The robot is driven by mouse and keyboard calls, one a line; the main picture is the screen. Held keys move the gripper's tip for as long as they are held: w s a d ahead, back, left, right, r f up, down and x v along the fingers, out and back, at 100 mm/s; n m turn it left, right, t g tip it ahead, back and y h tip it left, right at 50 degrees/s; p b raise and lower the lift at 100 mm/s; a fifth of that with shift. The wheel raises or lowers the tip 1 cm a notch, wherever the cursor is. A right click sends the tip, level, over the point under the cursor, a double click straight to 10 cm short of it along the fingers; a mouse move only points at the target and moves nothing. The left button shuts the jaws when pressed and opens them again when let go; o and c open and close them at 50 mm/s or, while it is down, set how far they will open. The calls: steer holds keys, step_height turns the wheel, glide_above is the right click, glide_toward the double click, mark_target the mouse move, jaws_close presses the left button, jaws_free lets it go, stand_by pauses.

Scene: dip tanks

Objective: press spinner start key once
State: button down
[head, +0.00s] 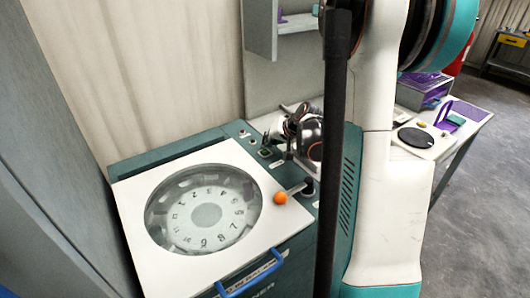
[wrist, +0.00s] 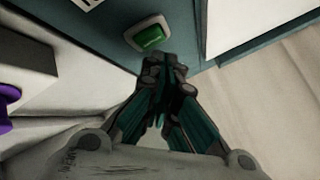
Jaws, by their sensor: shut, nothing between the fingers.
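The spinner (head: 127,172) is a teal cabinet with a white lid and a round window over a numbered drum, at the left in the head view. A green key in a pale frame, the likely start key (wrist: 149,36), sits on its teal panel in the wrist view. It also shows small in the head view (head: 265,152). My gripper (wrist: 165,66) is shut and empty, its fingertips just below and right of the key in the wrist view. In the head view my gripper (head: 268,138) hangs over the back right panel. I cannot tell whether it touches.
An orange knob (head: 281,198) on a lever stands at the lid's right edge. A blue handle (head: 250,274) is on the lid's front. A grey wall panel (head: 62,190) stands close at the left. A bench (head: 468,128) with purple items stands at the right.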

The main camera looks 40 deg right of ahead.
steer(key=shift+f, duration=0.1)
stand_by(0.6)
steer(key=shift+f+b, duration=0.3)
steer(key=shift+b, duration=0.1)
